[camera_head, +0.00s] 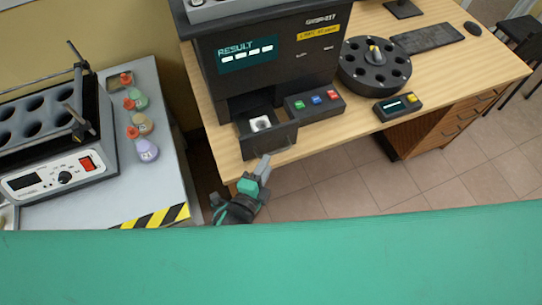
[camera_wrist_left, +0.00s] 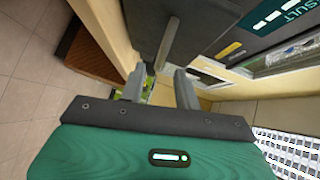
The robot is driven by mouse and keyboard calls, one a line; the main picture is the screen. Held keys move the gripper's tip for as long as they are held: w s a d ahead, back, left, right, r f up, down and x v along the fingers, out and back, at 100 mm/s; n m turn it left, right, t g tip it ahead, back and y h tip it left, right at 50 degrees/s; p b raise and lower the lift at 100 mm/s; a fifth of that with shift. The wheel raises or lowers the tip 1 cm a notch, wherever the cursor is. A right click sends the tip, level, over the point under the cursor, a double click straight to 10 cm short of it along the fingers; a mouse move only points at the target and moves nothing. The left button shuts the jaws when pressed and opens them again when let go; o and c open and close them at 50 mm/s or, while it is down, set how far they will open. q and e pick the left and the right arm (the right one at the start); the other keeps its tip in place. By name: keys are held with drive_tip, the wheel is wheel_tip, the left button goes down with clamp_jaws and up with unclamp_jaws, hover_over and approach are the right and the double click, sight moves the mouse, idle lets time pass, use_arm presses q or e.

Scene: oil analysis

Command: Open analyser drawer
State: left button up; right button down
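The dark analyser (camera_head: 265,60) stands on the wooden desk with its RESULT screen lit. Its drawer (camera_head: 270,139) sticks out at the lower front, and a white square piece with a dark centre shows inside. My left gripper (camera_head: 264,166) is just in front of the drawer's front panel. In the left wrist view its two fingers (camera_wrist_left: 161,80) are apart, with gaps beside the grey bar handle (camera_wrist_left: 168,42) on the dark drawer front. The handle's near end lies around the fingertips; I cannot tell whether they touch it. My right gripper is not in view.
A button box (camera_head: 315,104) with green, blue and red buttons stands right of the drawer. A round black carousel (camera_head: 374,70) and small black device (camera_head: 397,107) are farther right. Several capped bottles (camera_head: 143,123) stand on the left bench beside a heating block (camera_head: 50,150).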

use_arm(q)
drive_tip(key=b+v, duration=0.1)
drive_tip(key=v, duration=0.6)
drive_tip(key=shift+s, duration=0.25)
drive_tip(key=shift+a, duration=0.15)
drive_tip(key=s+a+f+n+g+y, duration=0.1)
drive_tip(key=s+a+f+n+g, duration=0.15)
drive_tip(key=f, duration=0.75)
drive_tip(key=s+a+f+n+g+y, duration=0.1)
drive_tip(key=a+f+n+y, duration=0.2)
drive_tip(key=f, duration=0.7)
drive_tip(key=s+a+f+n+g, duration=0.2)
drive_tip(key=a+f+n, duration=0.15)
drive_tip(key=f, duration=0.65)
drive_tip(key=s+a+f+n+g+y, duration=0.1)
drive_tip(key=s+a+f+n+g, duration=0.3)
drive_tip(key=s+a+f, duration=0.3)
drive_tip(key=s+a+f+n+g+y, duration=0.2)
drive_tip(key=s+a+f+n+g, duration=0.2)
drive_tip(key=s+f, duration=0.9)
drive_tip(key=s+a+n, duration=0.2)
drive_tip(key=a, duration=0.1)
drive_tip(key=shift+s+f+n+y, duration=0.25)
drive_tip(key=shift+s+n+y, duration=0.05)
drive_tip(key=shift+s, duration=0.1)
